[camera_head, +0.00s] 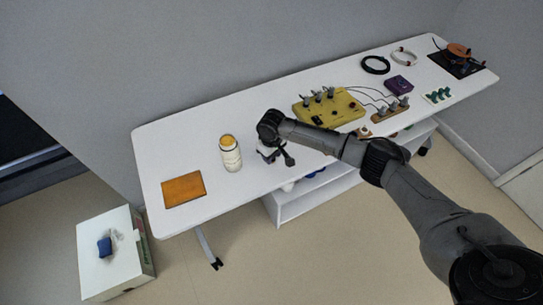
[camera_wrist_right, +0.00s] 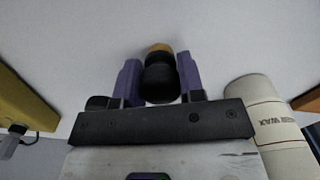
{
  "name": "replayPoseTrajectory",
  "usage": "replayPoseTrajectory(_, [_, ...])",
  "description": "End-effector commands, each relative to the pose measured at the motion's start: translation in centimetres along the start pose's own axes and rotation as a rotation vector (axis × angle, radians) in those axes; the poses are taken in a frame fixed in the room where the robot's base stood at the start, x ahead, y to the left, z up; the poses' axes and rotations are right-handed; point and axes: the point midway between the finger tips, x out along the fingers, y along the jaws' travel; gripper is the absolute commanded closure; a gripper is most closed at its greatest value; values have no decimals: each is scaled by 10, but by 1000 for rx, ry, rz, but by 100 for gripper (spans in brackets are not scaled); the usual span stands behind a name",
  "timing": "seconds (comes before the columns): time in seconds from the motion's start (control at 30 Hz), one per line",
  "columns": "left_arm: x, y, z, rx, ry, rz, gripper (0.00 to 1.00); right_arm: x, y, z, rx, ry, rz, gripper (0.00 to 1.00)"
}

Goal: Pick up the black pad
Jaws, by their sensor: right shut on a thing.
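My right gripper (camera_head: 276,156) hangs low over the near-middle of the white table, left of the yellow box. In the right wrist view its two purple fingers (camera_wrist_right: 160,82) are shut on a black rounded piece (camera_wrist_right: 159,77) with a tan end. I cannot tell whether this piece is the black pad; in the head view the gripper hides it. A flat black mat (camera_head: 447,62) lies at the table's far right end, with an orange-brown thing (camera_head: 459,50) on it, far from my gripper. My left gripper is not in view.
A cream bottle (camera_head: 231,158) stands left of my gripper and shows close by in the wrist view (camera_wrist_right: 262,110). An orange board (camera_head: 183,189) lies farther left. Right are a yellow box (camera_head: 335,108) with knobs and wires, a purple box (camera_head: 399,84) and a black ring (camera_head: 375,65).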

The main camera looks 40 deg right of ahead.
Motion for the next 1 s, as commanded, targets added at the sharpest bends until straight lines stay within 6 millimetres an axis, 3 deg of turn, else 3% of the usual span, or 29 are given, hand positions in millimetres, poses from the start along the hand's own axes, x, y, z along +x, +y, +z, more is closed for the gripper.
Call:
replayPoseTrajectory(0.27, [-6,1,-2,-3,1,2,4,-16,0,0,0,1,0,93])
replayPoseTrajectory(0.47, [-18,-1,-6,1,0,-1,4,-47,0,-1,-1,3,-1,93])
replayPoseTrajectory(0.8, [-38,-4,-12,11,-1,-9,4,-84,30,63,0,-1,2,93])
replayPoseTrajectory(1.0, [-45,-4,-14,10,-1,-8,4,-100,40,89,-1,0,2,93])
